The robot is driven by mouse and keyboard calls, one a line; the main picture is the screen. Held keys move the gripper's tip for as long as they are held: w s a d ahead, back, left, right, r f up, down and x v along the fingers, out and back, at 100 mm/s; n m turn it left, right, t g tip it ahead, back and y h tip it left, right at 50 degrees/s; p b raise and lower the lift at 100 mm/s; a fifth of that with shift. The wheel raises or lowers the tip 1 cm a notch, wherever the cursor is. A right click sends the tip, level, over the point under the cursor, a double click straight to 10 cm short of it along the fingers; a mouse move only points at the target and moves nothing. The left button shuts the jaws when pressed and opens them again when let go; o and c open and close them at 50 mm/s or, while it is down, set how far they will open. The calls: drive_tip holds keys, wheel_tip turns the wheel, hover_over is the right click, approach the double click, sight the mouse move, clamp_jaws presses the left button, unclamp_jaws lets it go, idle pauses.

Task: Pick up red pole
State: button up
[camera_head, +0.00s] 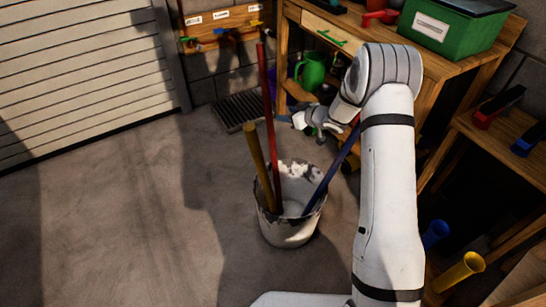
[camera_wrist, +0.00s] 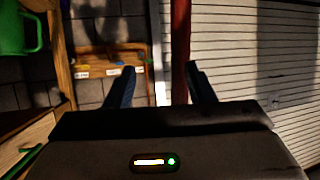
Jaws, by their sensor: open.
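The red pole (camera_head: 268,125) stands nearly upright in a white, paint-stained bucket (camera_head: 291,232) on the floor. A brown pole (camera_head: 256,160) and a blue pole (camera_head: 337,166) lean in the same bucket. My gripper (camera_head: 302,121) is to the right of the red pole's upper part, with a gap showing in the head view. In the wrist view my gripper (camera_wrist: 163,78) is open and empty. The red pole (camera_wrist: 180,45) shows there in line with the space between the fingers, closer to the right finger. I cannot tell its exact depth from the fingertips.
A wooden workbench (camera_head: 440,65) with a green box (camera_head: 450,28) stands behind my arm, with a green jug (camera_head: 311,71) beneath. A floor grate (camera_head: 240,109) lies behind the bucket. A shutter door (camera_head: 80,75) is at left. Floor left of the bucket is clear.

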drive_tip(key=g+y+b, duration=0.1)
drive_tip(key=y, duration=0.1)
approach(269, 127)
drive_tip(key=shift+n, duration=0.4)
drive_tip(key=x, duration=0.5)
drive_tip(key=shift+w+d+f, duration=0.25)
drive_tip(key=shift+w, duration=0.2)
drive_tip(key=b+x, duration=0.1)
drive_tip(key=x, duration=0.1)
drive_tip(key=b+x, duration=0.1)
drive_tip(key=x, duration=0.1)
drive_tip(key=b+x, duration=0.1)
drive_tip(key=x, duration=0.1)
drive_tip(key=shift+f, duration=0.4)
drive_tip(key=shift+w+a+b, duration=0.3)
drive_tip(key=shift+w+a, duration=0.05)
drive_tip(key=shift+a, duration=0.05)
drive_tip(key=shift+c, duration=0.4)
clamp_jaws()
